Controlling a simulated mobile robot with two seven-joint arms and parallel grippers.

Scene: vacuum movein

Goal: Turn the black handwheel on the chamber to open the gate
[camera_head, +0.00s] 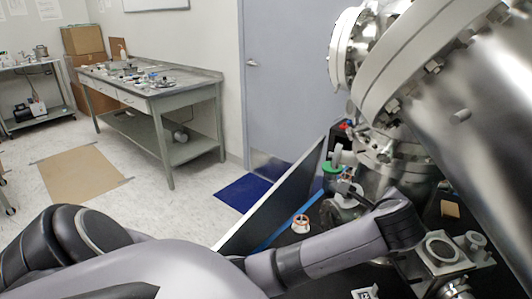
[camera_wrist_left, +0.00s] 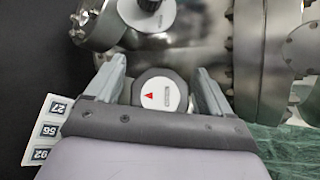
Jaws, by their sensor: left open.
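A dark, rounded knob that looks like the black handwheel (camera_wrist_left: 137,91) shows in the left wrist view. Its pale face carries a red triangle and a small label. My left gripper (camera_wrist_left: 160,70) is open, with one finger on each side of this knob. Narrow gaps seem to show beside it, but I cannot tell whether a finger touches it. In the head view my left gripper (camera_head: 412,228) reaches in beside the steel chamber (camera_head: 465,125); the handwheel cannot be made out there. My right gripper is not in view.
A second black knob (camera_wrist_left: 148,5) on a round metal fitting sits ahead, at the wrist view's top. White numbered tags (camera_wrist_left: 48,131) lie to the left. Steel flanges (camera_wrist_left: 248,55) stand close on the right. A workbench (camera_head: 165,90) is far left, with open floor before it.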

